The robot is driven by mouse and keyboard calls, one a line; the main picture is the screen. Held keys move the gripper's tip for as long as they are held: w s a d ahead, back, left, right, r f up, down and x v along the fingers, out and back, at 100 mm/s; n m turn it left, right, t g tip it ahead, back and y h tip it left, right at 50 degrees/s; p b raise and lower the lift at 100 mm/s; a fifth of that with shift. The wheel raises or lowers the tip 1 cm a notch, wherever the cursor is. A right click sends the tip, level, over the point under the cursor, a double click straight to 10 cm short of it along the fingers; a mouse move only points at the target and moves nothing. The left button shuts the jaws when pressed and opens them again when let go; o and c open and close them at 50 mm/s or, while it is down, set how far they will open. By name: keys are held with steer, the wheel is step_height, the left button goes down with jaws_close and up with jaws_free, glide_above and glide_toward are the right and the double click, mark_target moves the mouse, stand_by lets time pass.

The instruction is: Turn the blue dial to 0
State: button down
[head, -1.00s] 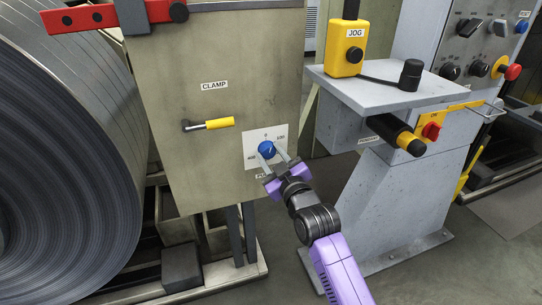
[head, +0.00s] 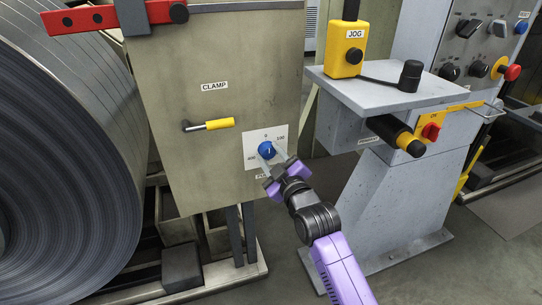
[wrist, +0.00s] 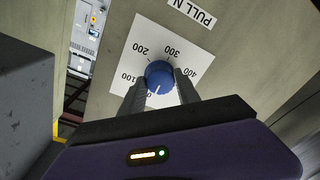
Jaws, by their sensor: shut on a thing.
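The blue dial (head: 266,150) sits on a white scale plate (head: 250,136) on the front of the beige cabinet. My gripper (head: 268,155) reaches it from below right, its grey fingers on either side of the knob. In the wrist view my gripper (wrist: 160,88) is shut on the blue dial (wrist: 159,74), one finger on each side. That view shows the scale upside down, with 100, 200, 300 and 400 readable. The dial's white line points down and slightly left there, towards a mark partly hidden by the fingers. In the head view the line points roughly up, near the 0.
A yellow-handled lever (head: 210,125) under a CLAMP label is left of the dial. A large steel coil (head: 60,160) fills the left side.

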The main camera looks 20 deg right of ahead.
steer(key=c, duration=0.9)
jaws_free()
steer(key=s, duration=0.2)
steer(key=s+p, duration=0.1)
steer(key=s, duration=0.4)
steer(key=shift+s+d, duration=0.25)
steer(key=shift+s, duration=0.15)
